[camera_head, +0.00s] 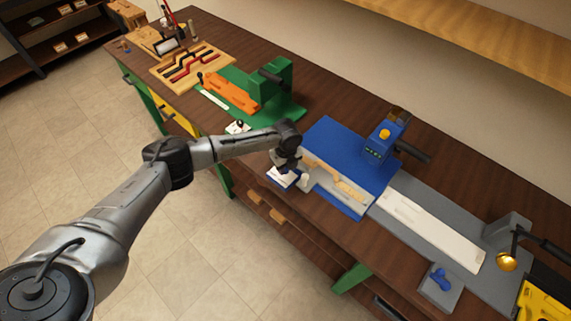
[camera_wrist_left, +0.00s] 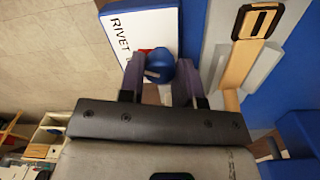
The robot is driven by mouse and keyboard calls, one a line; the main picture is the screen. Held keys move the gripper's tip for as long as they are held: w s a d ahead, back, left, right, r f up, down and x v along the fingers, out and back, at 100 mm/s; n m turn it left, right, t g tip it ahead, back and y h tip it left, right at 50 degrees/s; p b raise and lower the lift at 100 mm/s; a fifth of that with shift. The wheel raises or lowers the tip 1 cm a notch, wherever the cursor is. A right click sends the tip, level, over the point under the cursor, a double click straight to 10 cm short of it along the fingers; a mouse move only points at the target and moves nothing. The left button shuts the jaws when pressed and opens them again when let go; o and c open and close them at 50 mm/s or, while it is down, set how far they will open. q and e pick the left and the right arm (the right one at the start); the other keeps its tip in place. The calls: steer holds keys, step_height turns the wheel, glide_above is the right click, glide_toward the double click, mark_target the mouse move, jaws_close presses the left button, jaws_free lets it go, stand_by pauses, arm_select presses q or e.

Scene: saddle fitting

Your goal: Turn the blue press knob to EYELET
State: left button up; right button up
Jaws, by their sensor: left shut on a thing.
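The blue press (camera_head: 345,150) stands on the bench, with a yellow button on its head. A white label plate (camera_head: 283,178) lies at its front left corner; in the left wrist view the plate (camera_wrist_left: 135,35) reads RIVET, and any other lettering is hidden. The round blue knob (camera_wrist_left: 159,64) sits at the plate's edge, between the fingers of my left gripper (camera_wrist_left: 160,80). My left gripper (camera_head: 285,167) is shut on the knob, pointing down, and hides it in the head view. Where the knob's pointer aims cannot be seen. My right gripper is not in view.
A green press (camera_head: 280,80) with an orange piece stands to the left. A long grey fixture (camera_head: 400,225) with a white strip lies right of the blue press, with a small blue knob (camera_head: 440,279) in front. A gold-ended lever (camera_head: 506,262) stands far right.

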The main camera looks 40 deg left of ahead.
arm_select(q)
steer(key=n+p, duration=0.2)
steer(key=shift+r+n, duration=0.2)
steer(key=shift+n, duration=0.2)
steer(key=n+p, duration=0.2)
steer(key=n, duration=0.1)
steer(key=shift+n, duration=0.3)
steer(key=n+p, duration=0.3)
steer(key=n, duration=0.1)
steer(key=shift+n, duration=0.4)
steer(key=shift+f+n, duration=0.1)
steer(key=shift+n, duration=0.3)
steer(key=o, duration=0.9)
steer(key=shift+f, duration=0.1)
